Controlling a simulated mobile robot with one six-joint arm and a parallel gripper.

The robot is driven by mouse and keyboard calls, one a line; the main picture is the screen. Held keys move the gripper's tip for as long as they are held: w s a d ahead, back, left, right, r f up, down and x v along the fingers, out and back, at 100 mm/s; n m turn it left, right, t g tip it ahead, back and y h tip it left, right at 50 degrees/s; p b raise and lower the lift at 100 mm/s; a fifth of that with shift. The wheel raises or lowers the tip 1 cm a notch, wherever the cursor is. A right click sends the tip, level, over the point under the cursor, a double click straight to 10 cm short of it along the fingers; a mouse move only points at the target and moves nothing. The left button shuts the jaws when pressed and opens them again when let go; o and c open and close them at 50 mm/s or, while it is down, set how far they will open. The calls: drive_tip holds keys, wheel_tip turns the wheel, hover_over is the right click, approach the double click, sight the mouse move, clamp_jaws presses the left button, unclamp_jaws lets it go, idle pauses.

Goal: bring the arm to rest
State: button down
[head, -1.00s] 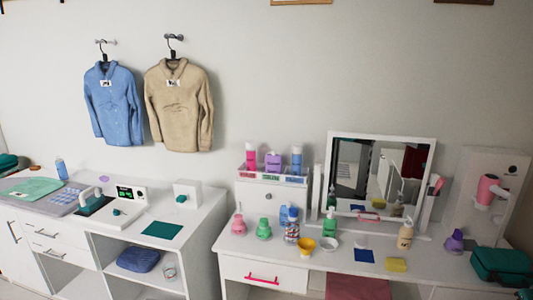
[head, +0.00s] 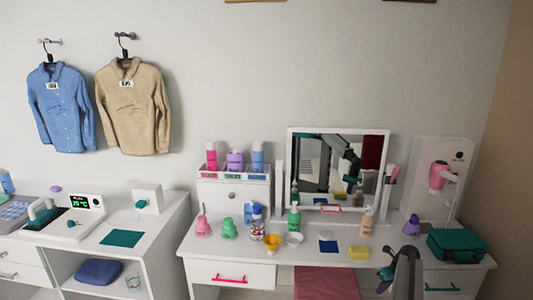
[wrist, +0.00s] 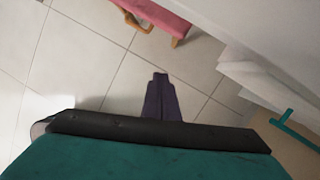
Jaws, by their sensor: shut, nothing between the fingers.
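My arm (head: 405,275) shows at the bottom right of the head view, in front of the white dressing table (head: 340,253). In the wrist view my gripper (wrist: 161,78) points out over the tiled floor. Its dark purple fingers are together with nothing between them. It touches nothing that I can see.
A pink stool (wrist: 160,15) stands near the gripper, and a drawer front with a teal handle (wrist: 295,130) is at the right. A teal case (head: 457,246) lies on the table behind my arm. Open tiled floor (wrist: 75,60) lies under the gripper.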

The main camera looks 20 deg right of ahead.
drive_tip(key=w+a+f+n+g+y, duration=0.15)
drive_tip(key=a+f, duration=0.35)
drive_tip(key=a, duration=0.6)
drive_tip(key=w+a+f+n+g+b, duration=0.1)
drive_tip(key=a+f+n, duration=0.25)
drive_tip(key=a, duration=0.85)
drive_tip(key=w+a+f+n+g+y, duration=0.1)
drive_tip(key=a+f, duration=0.5)
drive_tip(key=a, duration=0.5)
drive_tip(key=s+a+f+n+g, duration=0.1)
drive_tip(key=s+a+f+n, duration=0.1)
drive_tip(key=s+a+n, duration=0.45)
drive_tip(key=s+a+f+n+g+h+b, duration=0.1)
drive_tip(key=s+a+f, duration=0.25)
drive_tip(key=a, duration=0.65)
drive_tip(key=s+a+f+n+g, duration=0.1)
drive_tip(key=s+a+f+n, duration=0.1)
drive_tip(key=s+a+n, duration=0.35)
drive_tip(key=s+a+r+n+g+h, duration=0.1)
drive_tip(key=s+a+n, duration=0.2)
drive_tip(key=s+n, duration=0.6)
drive_tip(key=s+a+r+n+g+h, duration=0.1)
drive_tip(key=s+a+r+n, duration=0.1)
drive_tip(key=s+n, duration=0.7)
drive_tip(key=shift+a+n+b, duration=0.3)
drive_tip(key=shift+a+b, duration=0.05)
drive_tip(key=shift+a, duration=0.15)
drive_tip(key=shift+g, duration=0.25)
